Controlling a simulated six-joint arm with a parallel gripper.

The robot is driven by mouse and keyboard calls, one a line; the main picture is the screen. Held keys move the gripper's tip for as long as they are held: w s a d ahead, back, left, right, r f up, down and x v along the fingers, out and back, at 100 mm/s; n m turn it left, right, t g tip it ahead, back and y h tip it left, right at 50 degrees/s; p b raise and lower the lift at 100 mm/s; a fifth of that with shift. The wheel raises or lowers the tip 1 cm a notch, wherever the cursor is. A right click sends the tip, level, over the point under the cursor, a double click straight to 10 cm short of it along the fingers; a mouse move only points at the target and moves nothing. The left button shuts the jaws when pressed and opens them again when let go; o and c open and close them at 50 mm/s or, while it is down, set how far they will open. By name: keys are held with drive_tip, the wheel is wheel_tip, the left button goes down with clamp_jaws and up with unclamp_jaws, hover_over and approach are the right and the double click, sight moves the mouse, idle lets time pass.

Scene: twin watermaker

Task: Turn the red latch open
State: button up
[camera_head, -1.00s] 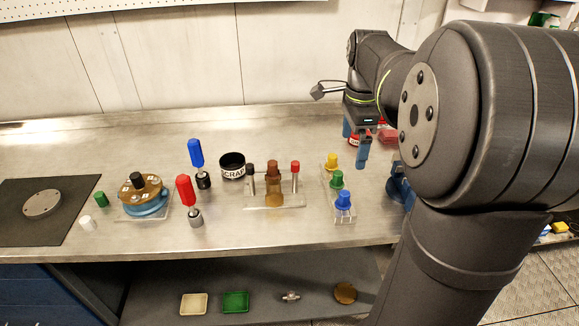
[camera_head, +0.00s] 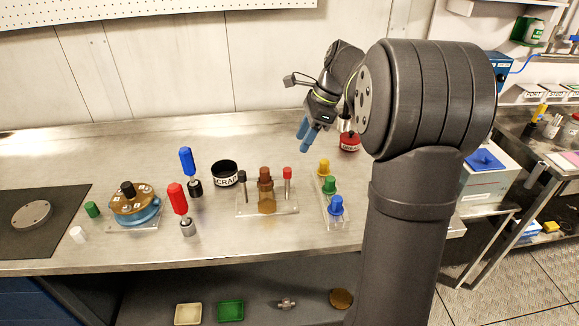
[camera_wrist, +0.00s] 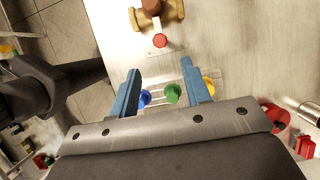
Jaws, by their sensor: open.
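A red-topped upright post (camera_head: 287,174) stands at the right of a clear plate (camera_head: 285,210), beside a brown bottle-shaped part (camera_head: 265,182). It is the likeliest red latch, but I cannot be sure. In the wrist view its red top (camera_wrist: 160,40) shows beyond my fingertips, next to the brown and brass part (camera_wrist: 157,14). My gripper (camera_head: 304,138) is above the bench, behind and slightly right of the post. Its blue fingers are apart and empty, also in the wrist view (camera_wrist: 160,69). Nothing touches the red top.
Yellow, green and blue knobs (camera_head: 330,186) stand on a clear rack just right. A red labelled container (camera_head: 349,142) sits behind them. The black scrap cup (camera_head: 224,173), red-handled tool (camera_head: 178,199) and blue-handled tool (camera_head: 187,162) stand left. The bench behind the post is clear.

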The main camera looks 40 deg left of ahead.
sight(288, 169)
drive_tip(key=x, duration=1)
drive_tip(key=shift+f, duration=0.2)
clamp_jaws()
